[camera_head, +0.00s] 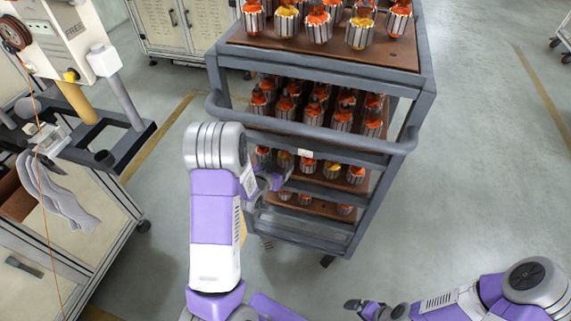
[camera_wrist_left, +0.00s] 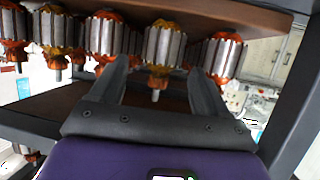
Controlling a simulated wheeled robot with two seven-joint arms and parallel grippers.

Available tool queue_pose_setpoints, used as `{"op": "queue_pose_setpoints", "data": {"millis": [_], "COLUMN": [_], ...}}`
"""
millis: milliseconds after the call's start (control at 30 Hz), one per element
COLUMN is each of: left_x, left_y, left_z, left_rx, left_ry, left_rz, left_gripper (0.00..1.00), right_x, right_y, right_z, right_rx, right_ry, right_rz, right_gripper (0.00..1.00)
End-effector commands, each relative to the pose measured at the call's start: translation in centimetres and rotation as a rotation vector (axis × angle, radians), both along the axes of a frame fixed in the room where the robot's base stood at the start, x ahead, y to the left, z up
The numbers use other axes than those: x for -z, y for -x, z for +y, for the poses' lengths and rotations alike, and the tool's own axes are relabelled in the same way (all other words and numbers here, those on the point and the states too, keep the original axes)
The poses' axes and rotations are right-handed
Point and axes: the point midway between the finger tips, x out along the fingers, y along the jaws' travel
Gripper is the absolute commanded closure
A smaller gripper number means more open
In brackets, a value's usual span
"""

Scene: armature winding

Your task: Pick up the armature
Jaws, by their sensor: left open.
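Armatures with silver ribbed bodies and orange or yellow windings stand in rows on the cart's shelves. In the head view my left gripper (camera_head: 272,182) reaches the cart's near side at a lower shelf, partly hidden by my own arm. In the left wrist view the left gripper (camera_wrist_left: 163,78) is open, its two fingers apart. A yellow-wound armature (camera_wrist_left: 163,47) shows between the fingers; contact is not visible. Orange-wound armatures stand to its left (camera_wrist_left: 105,36) and right (camera_wrist_left: 222,57). My right gripper (camera_head: 368,308) is low in the head view, away from the cart; its jaw opening is unclear.
The grey cart (camera_head: 312,138) has a rail around its front and brown shelf boards close above one another. A winding machine (camera_head: 75,45) on a bench stands at left. Floor right of the cart (camera_head: 480,160) is clear.

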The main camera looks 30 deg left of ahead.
Motion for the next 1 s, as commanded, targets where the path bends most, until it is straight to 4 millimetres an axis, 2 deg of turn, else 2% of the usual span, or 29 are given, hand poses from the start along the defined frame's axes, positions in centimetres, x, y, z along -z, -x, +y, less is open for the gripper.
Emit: {"op": "queue_pose_setpoints", "data": {"millis": [533,867,1000], "left_x": [2.7,2.8,2.8], "left_y": [-6.0,-6.6,-6.6], "left_z": [0.9,1.0,1.0], "left_rx": [0.002,0.001,0.001], "left_ry": [-0.004,-0.002,-0.002], "left_rz": [-0.005,-0.004,-0.004], "left_gripper": [0.24,0.24,0.44], "right_x": [1.9,2.0,2.0], "right_y": [0.0,0.0,0.0], "right_z": [0.0,0.0,0.0], "right_rx": [0.0,0.0,0.0], "right_ry": [0.0,0.0,0.0], "right_rz": [-0.001,0.0,0.0], "right_gripper": [0.03,0.03,0.03]}}
